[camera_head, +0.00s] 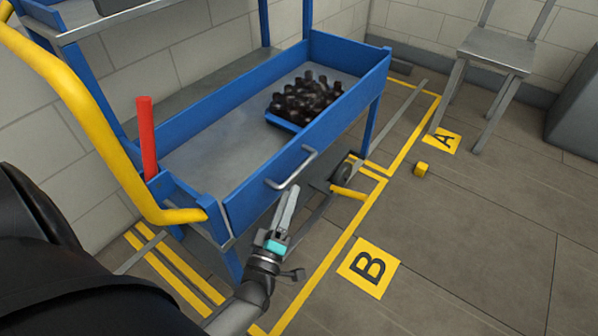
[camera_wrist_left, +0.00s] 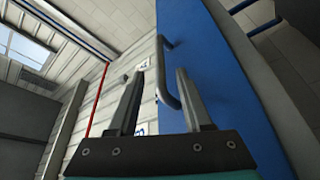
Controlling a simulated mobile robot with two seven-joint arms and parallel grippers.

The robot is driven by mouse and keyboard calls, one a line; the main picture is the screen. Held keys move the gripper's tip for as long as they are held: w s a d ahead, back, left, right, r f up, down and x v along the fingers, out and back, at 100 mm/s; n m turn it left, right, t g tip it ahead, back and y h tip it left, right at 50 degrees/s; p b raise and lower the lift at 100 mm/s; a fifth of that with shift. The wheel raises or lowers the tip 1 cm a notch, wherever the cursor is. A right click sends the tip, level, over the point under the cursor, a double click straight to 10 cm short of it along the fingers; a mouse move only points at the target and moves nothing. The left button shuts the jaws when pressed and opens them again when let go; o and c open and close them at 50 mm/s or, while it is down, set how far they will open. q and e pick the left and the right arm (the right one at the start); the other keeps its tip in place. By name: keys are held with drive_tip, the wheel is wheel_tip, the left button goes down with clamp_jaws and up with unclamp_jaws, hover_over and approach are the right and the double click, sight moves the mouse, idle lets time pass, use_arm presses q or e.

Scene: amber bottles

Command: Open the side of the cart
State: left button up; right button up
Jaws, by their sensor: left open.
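The cart (camera_head: 255,192) has blue side walls around a grey deck, and its near side panel is upright. A grey bar handle (camera_head: 291,170) is fixed to the outside of that panel. My left gripper (camera_head: 291,192) is just below the handle in the head view, outside the panel. In the left wrist view, its two fingers (camera_wrist_left: 158,78) are apart with nothing held. The handle (camera_wrist_left: 164,75) shows in the gap between them, beside the blue panel (camera_wrist_left: 215,85). I cannot tell whether the fingers touch it. My right gripper is out of view.
A blue tray (camera_head: 283,123) of dark bottles (camera_head: 305,97) stands on the deck. A yellow push bar (camera_head: 85,112) and a red post (camera_head: 146,130) are at the cart's left end. A small yellow block (camera_head: 421,169) lies on the floor. The floor near mark B (camera_head: 368,266) is clear.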

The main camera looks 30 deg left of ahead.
sight(299, 168)
use_arm(q)
drive_tip(key=b+x, duration=0.1)
drive_tip(key=x, duration=0.4)
drive_tip(key=shift+w+a, duration=0.1)
drive_tip(key=shift+w, duration=0.3)
drive_tip(key=shift+b+x, duration=0.4)
drive_tip(key=shift+x, duration=0.8)
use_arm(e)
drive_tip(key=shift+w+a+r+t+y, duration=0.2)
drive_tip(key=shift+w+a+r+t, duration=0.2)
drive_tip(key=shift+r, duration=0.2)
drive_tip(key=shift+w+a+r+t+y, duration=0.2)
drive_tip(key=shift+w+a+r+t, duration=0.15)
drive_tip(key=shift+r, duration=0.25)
use_arm(q)
clamp_jaws()
